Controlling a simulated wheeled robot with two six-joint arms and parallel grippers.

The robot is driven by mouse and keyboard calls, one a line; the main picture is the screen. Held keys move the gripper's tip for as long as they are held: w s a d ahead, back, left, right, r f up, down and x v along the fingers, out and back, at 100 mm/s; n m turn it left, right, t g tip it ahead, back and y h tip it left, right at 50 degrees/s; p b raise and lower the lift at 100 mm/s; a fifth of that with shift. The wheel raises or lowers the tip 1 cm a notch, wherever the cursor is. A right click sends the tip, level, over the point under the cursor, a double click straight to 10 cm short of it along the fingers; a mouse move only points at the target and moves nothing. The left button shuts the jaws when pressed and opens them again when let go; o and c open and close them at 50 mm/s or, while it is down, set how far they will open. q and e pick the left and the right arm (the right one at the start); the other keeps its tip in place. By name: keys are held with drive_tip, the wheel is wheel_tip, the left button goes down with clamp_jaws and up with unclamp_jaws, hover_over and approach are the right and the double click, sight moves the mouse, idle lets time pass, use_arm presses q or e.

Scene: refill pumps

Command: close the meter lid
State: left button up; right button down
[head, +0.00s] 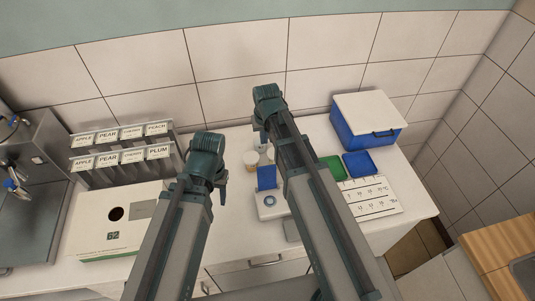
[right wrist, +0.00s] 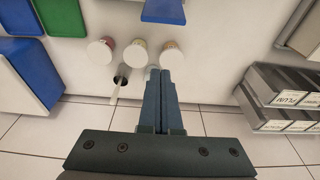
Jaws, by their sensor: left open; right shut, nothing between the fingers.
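The meter (head: 270,205) is a small white unit with a round blue dial, on the counter between my two arms. A blue panel (head: 266,177), which looks like its lid, stands upright at the meter's back edge. A blue flat piece, likely the same panel, shows at the top of the right wrist view (right wrist: 163,11). My right gripper (head: 262,134) is beyond the panel, near the wall, with its fingers shut and empty; they also show in the right wrist view (right wrist: 161,80). My left gripper (head: 222,190) is left of the meter, apart from it, and open; its fingers are mostly hidden.
Round-lidded jars (right wrist: 135,54) stand beside my right fingers, near a dark cup with a white stick (right wrist: 119,84). Green (head: 332,168) and blue (head: 359,165) trays, a blue box with white lid (head: 365,127) and a numbered white board (head: 372,197) are right. Labelled racks (head: 122,155) stand left.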

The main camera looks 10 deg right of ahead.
drive_tip(key=shift+f, duration=0.15)
wheel_tip(320, 180, down, 9)
drive_tip(key=s+b, duration=0.2)
drive_tip(key=b, duration=0.7)
drive_tip(key=shift+s, duration=0.1)
